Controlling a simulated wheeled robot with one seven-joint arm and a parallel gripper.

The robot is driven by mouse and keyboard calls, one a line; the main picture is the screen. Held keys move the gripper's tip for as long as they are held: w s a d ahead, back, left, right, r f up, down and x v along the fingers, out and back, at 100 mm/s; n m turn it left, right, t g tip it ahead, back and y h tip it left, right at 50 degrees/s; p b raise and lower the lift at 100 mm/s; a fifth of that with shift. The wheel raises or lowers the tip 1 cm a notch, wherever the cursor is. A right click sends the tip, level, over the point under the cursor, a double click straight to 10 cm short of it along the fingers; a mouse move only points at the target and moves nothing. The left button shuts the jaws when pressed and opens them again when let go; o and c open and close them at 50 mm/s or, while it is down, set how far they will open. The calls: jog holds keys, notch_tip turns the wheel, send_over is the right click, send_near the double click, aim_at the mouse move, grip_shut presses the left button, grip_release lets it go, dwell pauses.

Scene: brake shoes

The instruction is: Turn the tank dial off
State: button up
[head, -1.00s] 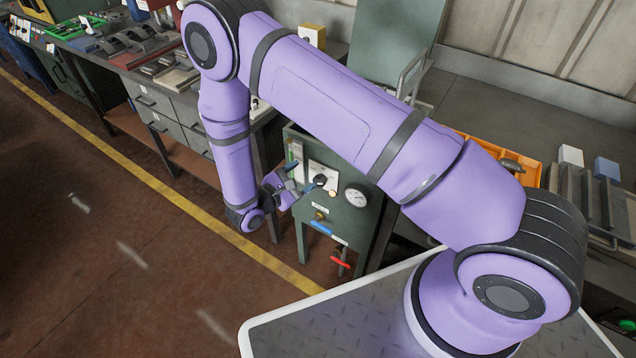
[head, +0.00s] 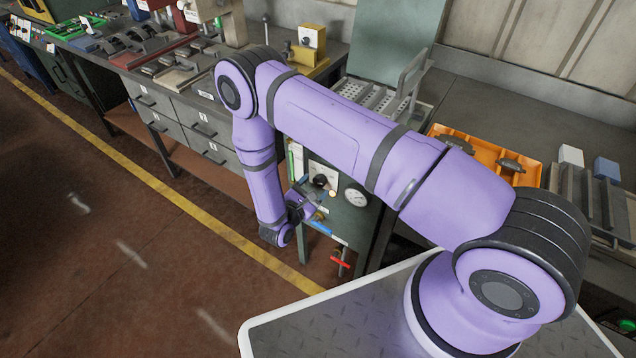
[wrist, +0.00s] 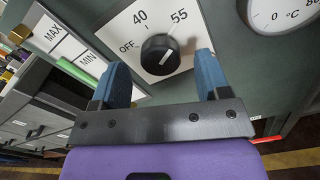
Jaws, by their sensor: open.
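The tank dial is a black round knob (wrist: 158,53) on a white plate marked OFF, 40 and 55, in the wrist view. Its white pointer line slants up to the right, toward 55. In the head view the dial (head: 320,181) is on the front of the green tank (head: 352,218). My gripper (wrist: 161,64) is open, with a blue finger on each side of the knob in the picture. The knob appears slightly beyond the fingertips; I cannot tell whether they touch it. In the head view my gripper (head: 303,199) is in front of the panel, just below the dial.
A temperature gauge (head: 355,197) is right of the dial. A MAX/MIN level plate (wrist: 72,45) is to its left. A blue-handled valve (head: 321,228) and a red-handled valve (head: 341,262) are below. Grey drawers (head: 205,140) stand left; the floor in front is clear.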

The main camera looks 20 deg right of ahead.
jog(key=shift+x, duration=1.3)
jog(key=shift+c, duration=0.3)
jog(key=c, duration=0.9)
